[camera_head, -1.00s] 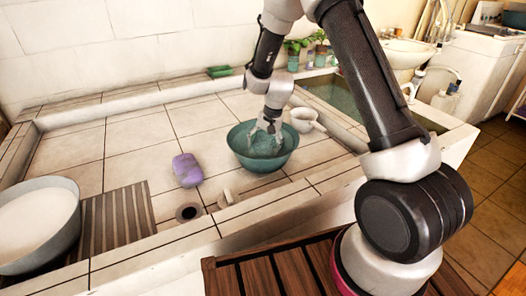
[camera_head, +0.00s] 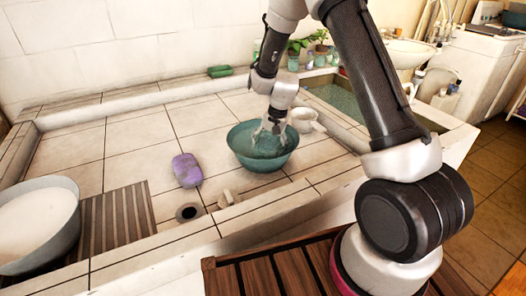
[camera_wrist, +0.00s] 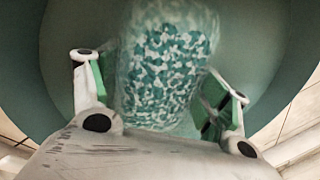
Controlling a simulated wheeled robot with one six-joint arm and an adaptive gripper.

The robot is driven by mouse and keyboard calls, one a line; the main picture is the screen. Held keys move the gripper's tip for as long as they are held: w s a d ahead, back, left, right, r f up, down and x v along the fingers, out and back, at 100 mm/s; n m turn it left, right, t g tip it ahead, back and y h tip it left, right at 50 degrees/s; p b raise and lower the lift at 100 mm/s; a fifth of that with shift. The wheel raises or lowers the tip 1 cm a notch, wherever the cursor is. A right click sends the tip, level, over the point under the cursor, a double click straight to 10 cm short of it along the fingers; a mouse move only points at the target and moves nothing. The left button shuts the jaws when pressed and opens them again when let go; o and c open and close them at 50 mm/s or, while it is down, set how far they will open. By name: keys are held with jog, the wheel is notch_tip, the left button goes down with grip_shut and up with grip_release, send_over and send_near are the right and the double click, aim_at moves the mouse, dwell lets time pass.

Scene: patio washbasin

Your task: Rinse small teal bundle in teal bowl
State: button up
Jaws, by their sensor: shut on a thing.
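The teal bowl (camera_head: 262,158) stands on the tiled basin floor, right of the middle in the head view; its teal wall (camera_wrist: 52,60) surrounds the wrist view. My gripper (camera_head: 270,132) points down inside the bowl, its fingertips at about rim height or below. In the wrist view my gripper (camera_wrist: 160,100) is shut on the small teal bundle (camera_wrist: 165,70), a white-and-teal patterned cloth between the green-padded fingers. The bundle looks blurred and pale at its edges. In the head view the bundle is too small to tell from the bowl.
A white cup (camera_head: 303,119) stands close behind the bowl's right side. A grey tub (camera_head: 38,222) is at left by a ribbed board (camera_head: 118,220). Green bars (camera_head: 220,71) lie on the back ledge.

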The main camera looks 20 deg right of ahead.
aim_at(264, 142)
jog(key=shift+s+d, duration=0.25)
jog(key=shift+d, duration=0.3)
jog(key=shift+a, duration=0.15)
jog(key=shift+w+a, duration=0.35)
jog(key=shift+a, duration=0.3)
jog(key=shift+w+a, duration=0.35)
jog(key=shift+a, duration=0.25)
jog(key=w+a+v, duration=0.1)
jog(key=a+v, duration=0.1)
jog(key=v, duration=1)
jog(key=shift+w+r, duration=0.25)
jog(key=shift+r, duration=0.1)
